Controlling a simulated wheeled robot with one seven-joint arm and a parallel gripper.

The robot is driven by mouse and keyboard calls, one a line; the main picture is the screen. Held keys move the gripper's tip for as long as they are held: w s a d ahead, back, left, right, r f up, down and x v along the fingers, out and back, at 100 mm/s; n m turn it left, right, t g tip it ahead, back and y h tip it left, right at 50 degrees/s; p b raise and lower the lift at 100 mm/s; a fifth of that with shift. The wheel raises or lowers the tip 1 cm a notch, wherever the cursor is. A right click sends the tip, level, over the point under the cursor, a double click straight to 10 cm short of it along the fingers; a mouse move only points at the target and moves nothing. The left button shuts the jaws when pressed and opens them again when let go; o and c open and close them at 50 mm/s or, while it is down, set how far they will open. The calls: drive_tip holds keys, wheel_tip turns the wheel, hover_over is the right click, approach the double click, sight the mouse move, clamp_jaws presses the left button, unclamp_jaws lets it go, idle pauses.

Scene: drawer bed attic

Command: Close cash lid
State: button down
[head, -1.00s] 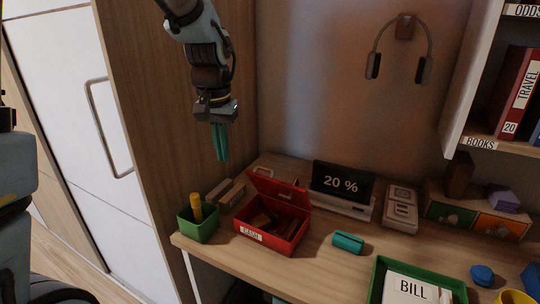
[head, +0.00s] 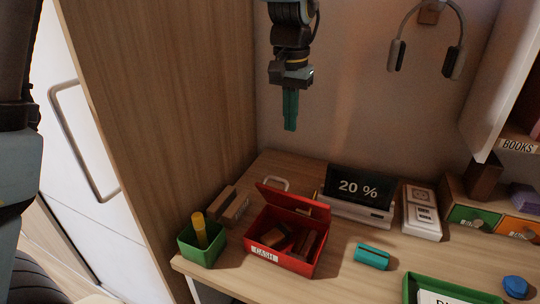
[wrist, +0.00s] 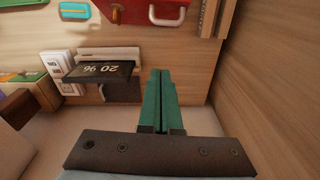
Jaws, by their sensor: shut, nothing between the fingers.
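The red cash box (head: 266,254) with a "CASH" label stands on the desk in the head view. Its red lid (head: 293,201) is raised at the back, and several brown items lie inside. The box's edge also shows at the top of the wrist view (wrist: 144,12), beside a pale handle (wrist: 166,14). My gripper (head: 290,128) has green fingers that point down. It is shut and empty, high above the back of the desk, behind and above the box, not touching it. Its fingers also show in the wrist view (wrist: 165,72).
A green bin with a yellow item (head: 202,243) stands left of the box. A teal object (head: 372,256) lies to the right. Headphones (head: 427,45) hang on the wall. A wooden panel (head: 160,110) bounds the left side.

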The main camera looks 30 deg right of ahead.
wheel_tip(320, 180, down, 11)
drive_tip(key=a+p, duration=0.2)
drive_tip(key=p, duration=0.2)
drive_tip(key=shift+s+a, duration=0.25)
drive_tip(key=shift+s, duration=0.1)
drive_tip(key=shift+f+b, duration=0.2)
drive_tip(key=shift+b, duration=0.1)
